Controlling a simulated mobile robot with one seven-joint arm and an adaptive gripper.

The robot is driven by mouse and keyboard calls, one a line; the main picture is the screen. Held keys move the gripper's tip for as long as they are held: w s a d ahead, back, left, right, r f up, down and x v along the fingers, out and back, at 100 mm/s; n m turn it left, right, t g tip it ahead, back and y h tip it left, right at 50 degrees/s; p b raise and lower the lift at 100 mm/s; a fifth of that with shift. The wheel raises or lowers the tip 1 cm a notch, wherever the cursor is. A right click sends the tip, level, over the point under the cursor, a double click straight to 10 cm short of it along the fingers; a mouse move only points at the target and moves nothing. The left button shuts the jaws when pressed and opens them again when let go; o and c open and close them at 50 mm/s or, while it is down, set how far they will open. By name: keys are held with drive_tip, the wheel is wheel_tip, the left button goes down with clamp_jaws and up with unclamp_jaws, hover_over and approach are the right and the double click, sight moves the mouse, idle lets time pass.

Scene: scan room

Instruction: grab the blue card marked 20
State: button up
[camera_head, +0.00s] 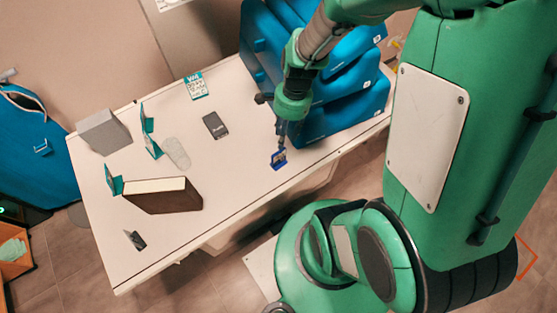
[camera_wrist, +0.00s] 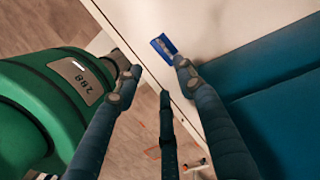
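A small blue card (camera_head: 279,158) lies on the white table (camera_head: 240,166) near its front edge. A pale patch shows on it, but I cannot read a number. In the wrist view the blue card (camera_wrist: 163,45) is beyond the fingertips, closer to the right one. My gripper (camera_head: 281,133) points down just above the card in the head view. In the wrist view my gripper (camera_wrist: 159,67) has its fingers spread with nothing between them. I cannot tell whether a finger touches the card.
Large blue stacked bins (camera_head: 345,95) stand close behind and right of the card. A dark card (camera_head: 215,125), a white-and-teal card (camera_head: 196,85), a grey box (camera_head: 104,131), a brown book (camera_head: 163,196) and a small dark item (camera_head: 136,240) are further left.

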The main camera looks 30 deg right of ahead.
sight(280, 152)
wheel_tip(280, 152, down, 7)
drive_tip(key=a+b, duration=0.1)
idle(0.3)
drive_tip(key=shift+f, duration=0.2)
drive_tip(key=shift+w+a+f+b, duration=0.15)
drive_tip(key=shift+f+b, duration=0.1)
drive_tip(key=shift+f, duration=0.6)
drive_tip(key=shift+s+a+f+b, duration=0.1)
drive_tip(key=shift+a+f+b, duration=0.1)
drive_tip(key=shift+f, duration=0.6)
drive_tip(key=shift+w+a+f+b, duration=0.1)
drive_tip(key=shift+f+b, duration=0.15)
drive_tip(key=shift+f, duration=0.6)
clamp_jaws()
